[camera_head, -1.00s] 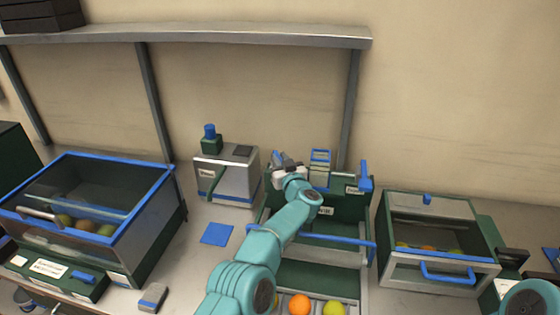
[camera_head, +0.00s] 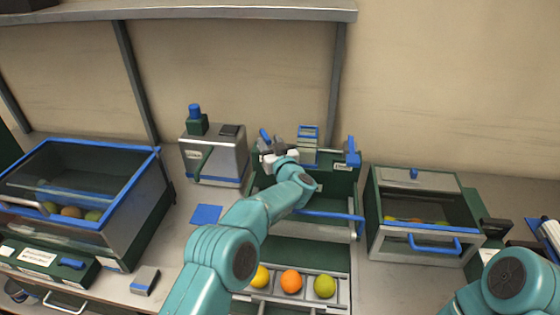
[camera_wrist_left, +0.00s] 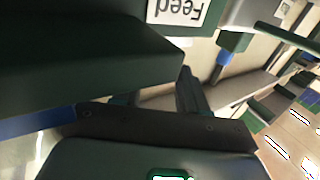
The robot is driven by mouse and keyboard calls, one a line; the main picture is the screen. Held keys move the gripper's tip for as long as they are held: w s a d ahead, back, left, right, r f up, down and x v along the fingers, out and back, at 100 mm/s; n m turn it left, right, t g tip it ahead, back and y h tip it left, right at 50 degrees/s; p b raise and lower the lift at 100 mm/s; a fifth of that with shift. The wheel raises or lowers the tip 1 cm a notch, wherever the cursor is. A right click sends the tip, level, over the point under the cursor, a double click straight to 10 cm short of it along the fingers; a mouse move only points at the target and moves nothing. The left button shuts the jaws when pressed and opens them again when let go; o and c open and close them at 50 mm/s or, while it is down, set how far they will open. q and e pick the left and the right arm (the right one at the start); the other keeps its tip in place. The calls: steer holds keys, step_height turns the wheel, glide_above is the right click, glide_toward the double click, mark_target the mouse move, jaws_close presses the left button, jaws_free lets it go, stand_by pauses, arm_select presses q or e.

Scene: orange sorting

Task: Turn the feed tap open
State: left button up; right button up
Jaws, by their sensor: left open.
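A machine (camera_head: 335,180) with a dark green back panel stands in the middle of the table. A blue lever (camera_head: 265,135), which looks like the feed tap, sticks up at its top left. My left gripper (camera_head: 272,148) is open right at this lever; I cannot tell whether it touches it. In the left wrist view an upside-down "Feed" label (camera_wrist_left: 179,11) shows at the top, and a blue bar (camera_wrist_left: 38,123) runs at the left. Dark green parts close to the lens hide much there. A second blue lever (camera_head: 352,152) stands upright at the machine's top right.
A tray (camera_head: 340,293) with yellow, orange and green fruit lies in front. A blue-rimmed bin (camera_head: 157,160) stands left, a steel box (camera_head: 220,162) behind, a drawer box (camera_head: 415,245) right. A blue bar (camera_head: 330,215) crosses the machine. My right arm (camera_head: 500,290) shows at lower right.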

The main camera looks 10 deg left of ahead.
arm_select(q)
steer(key=b+v, duration=0.2)
steer(key=v, duration=0.7)
arm_select(e)
step_height(320, 180, down, 2)
steer(key=shift+f, duration=0.1)
arm_select(q)
jaws_close()
step_height(320, 180, up, 6)
steer(key=d+t, duration=0.1)
steer(key=shift+s+d+n+t, duration=0.25)
steer(key=shift+d+n+t, duration=0.05)
steer(key=shift+d+n, duration=0.1)
arm_select(e)
steer(key=shift+s+d, duration=0.5)
steer(key=shift+d, duration=0.05)
arm_select(q)
steer(key=shift+s+a, duration=0.2)
steer(key=shift+a, duration=0.15)
arm_select(e)
steer(key=shift+a, duration=0.1)
